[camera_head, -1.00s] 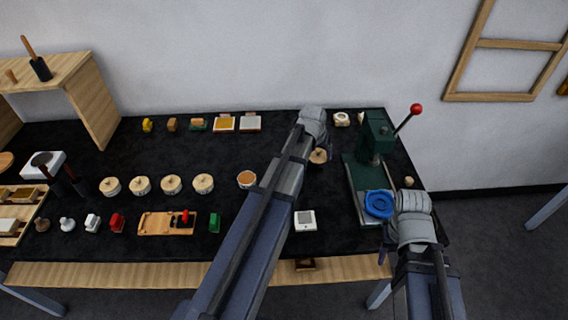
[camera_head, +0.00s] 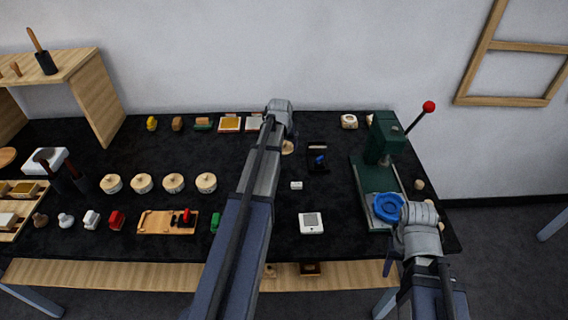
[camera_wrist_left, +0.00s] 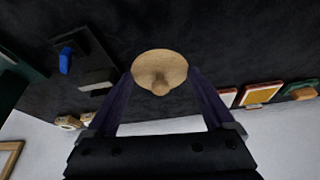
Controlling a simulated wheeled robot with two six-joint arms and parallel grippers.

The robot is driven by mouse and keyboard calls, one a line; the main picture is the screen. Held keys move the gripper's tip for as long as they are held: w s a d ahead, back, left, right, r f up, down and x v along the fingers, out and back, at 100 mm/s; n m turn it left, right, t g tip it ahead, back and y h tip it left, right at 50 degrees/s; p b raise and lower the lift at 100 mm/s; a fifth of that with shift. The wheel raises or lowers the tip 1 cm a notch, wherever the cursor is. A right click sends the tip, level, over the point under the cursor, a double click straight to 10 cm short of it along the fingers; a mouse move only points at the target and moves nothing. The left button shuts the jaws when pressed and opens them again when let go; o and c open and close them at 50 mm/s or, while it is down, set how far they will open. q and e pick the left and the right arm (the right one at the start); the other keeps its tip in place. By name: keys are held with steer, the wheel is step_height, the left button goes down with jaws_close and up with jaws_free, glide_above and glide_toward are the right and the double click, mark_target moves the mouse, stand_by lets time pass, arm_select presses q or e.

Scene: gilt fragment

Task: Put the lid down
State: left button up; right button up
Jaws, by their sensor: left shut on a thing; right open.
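The lid (camera_wrist_left: 160,67) is a round pale wooden disc with a knob. In the left wrist view it sits between the two dark purple fingers of my left gripper (camera_wrist_left: 160,78), knob facing the camera. In the head view only part of the lid (camera_head: 288,148) shows beside my left wrist. It appears held above the black table (camera_head: 330,195); its height is hard to tell. My right gripper (camera_head: 390,262) is open near the table's front right, mostly hidden by its own wrist.
Several lidded pots (camera_head: 206,183) stand in a row left of my left arm. A green press (camera_head: 378,178) with a blue ring (camera_head: 388,207) stands at the right. A small white device (camera_head: 312,223) and a dark box with a blue piece (camera_head: 318,160) lie between.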

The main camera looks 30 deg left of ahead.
mark_target(284, 149)
arm_select(q)
steer(key=shift+f+b, duration=0.9)
steer(key=shift+f, duration=0.65)
arm_select(e)
steer(key=shift+f, duration=1.55)
arm_select(q)
steer(key=shift+f, duration=0.1)
arm_select(e)
steer(key=shift+f, duration=0.1)
arm_select(q)
step_height(284, 149, down, 3)
steer(key=b, duration=0.3)
steer(key=shift+f+b, duration=0.2)
steer(key=shift+b, duration=0.15)
arm_select(e)
step_height(284, 149, down, 4)
steer(key=shift+r, duration=0.25)
arm_select(q)
steer(key=shift+f, duration=0.2)
steer(key=o, duration=1)
steer(key=shift+o, duration=0.2)
arm_select(e)
steer(key=shift+f, duration=0.1)
arm_select(q)
steer(key=shift+r, duration=0.2)
